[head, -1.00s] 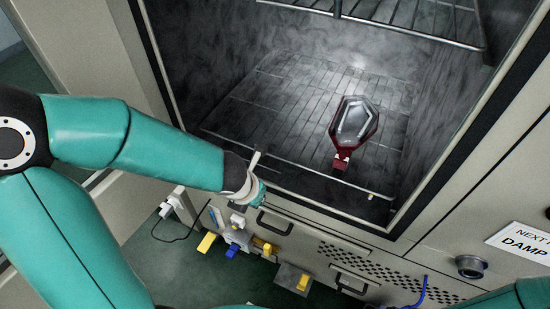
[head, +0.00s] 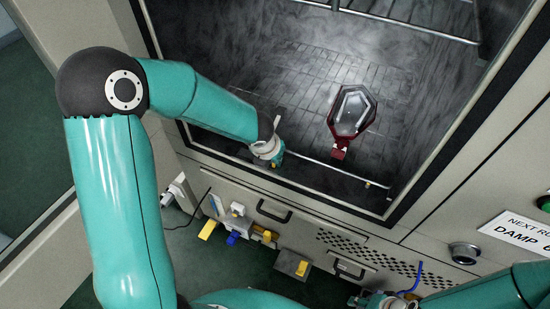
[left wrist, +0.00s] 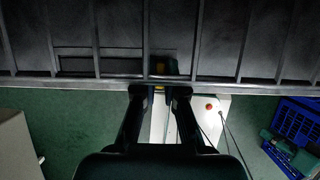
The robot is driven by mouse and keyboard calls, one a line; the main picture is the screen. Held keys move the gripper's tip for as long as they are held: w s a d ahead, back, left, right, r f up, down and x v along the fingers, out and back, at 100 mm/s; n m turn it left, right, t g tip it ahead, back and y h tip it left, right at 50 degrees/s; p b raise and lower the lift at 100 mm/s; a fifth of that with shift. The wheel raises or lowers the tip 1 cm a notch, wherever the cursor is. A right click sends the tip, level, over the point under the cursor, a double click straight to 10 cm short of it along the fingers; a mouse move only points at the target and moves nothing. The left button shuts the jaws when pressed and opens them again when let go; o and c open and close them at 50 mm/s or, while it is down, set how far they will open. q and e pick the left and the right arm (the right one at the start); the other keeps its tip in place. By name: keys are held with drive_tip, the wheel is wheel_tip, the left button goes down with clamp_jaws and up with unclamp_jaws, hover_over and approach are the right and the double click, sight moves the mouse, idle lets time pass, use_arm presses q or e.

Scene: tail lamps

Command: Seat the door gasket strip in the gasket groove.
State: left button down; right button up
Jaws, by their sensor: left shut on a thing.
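My left gripper (head: 270,155) is at the front left of the chamber opening, beside the wire shelf's front rail.
A red tail lamp (head: 352,112) lies on the wire shelf (head: 310,163) inside the chamber. Drawer handles (head: 273,211) and several yellow and blue parts are below the opening. A blue crate (left wrist: 297,128) stands on the green floor.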

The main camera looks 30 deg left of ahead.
use_arm(q)
drive_tip(key=c, duration=1.3)
unclamp_jaws()
drive_tip(key=shift+o, duration=0.2)
